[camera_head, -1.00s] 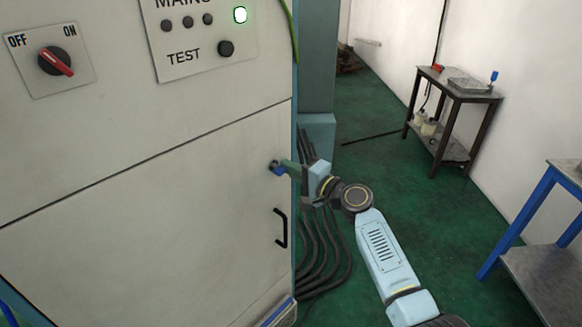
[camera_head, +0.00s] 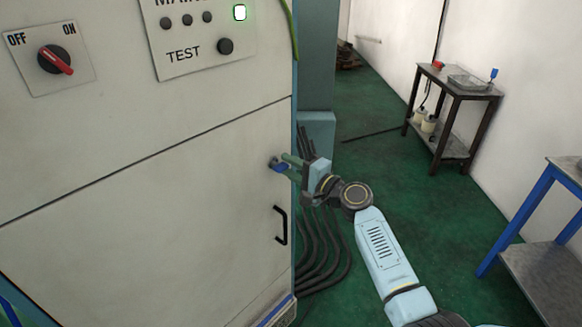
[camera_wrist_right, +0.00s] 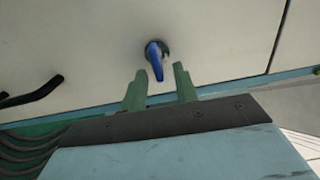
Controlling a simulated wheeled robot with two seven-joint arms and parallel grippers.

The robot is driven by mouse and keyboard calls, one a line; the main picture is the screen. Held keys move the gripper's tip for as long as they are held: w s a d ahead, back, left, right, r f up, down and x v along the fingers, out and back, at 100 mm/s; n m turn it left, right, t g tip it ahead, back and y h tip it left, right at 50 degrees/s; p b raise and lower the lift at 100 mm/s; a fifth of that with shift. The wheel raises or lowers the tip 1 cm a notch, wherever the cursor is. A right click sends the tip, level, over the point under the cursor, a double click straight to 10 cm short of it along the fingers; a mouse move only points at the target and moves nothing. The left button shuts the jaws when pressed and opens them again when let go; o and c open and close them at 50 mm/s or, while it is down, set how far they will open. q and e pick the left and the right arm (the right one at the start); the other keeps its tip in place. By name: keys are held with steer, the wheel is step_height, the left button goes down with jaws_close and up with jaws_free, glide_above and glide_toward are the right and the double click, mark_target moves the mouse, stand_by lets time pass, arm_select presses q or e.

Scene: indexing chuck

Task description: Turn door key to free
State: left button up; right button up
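The door key (camera_head: 278,167) is blue and sits in a dark round lock on the pale lower cabinet door, near its right edge. It also shows in the right wrist view (camera_wrist_right: 156,62), its grip pointing down and slightly right. My right gripper (camera_head: 289,164) is at the key, coming from the right. In the right wrist view its two green fingers (camera_wrist_right: 160,70) are apart, with the key's lower end between or just beyond their tips. No finger clearly touches the key. My left gripper is not in view.
A black door handle (camera_head: 282,227) is below the key. A red OFF/ON switch (camera_head: 55,60) and a TEST button (camera_head: 225,46) are above. Black cables (camera_head: 322,255) hang beside the cabinet. A small table (camera_head: 460,88) stands far right.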

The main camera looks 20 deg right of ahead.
steer(key=v, duration=1.3)
steer(key=shift+s, duration=0.2)
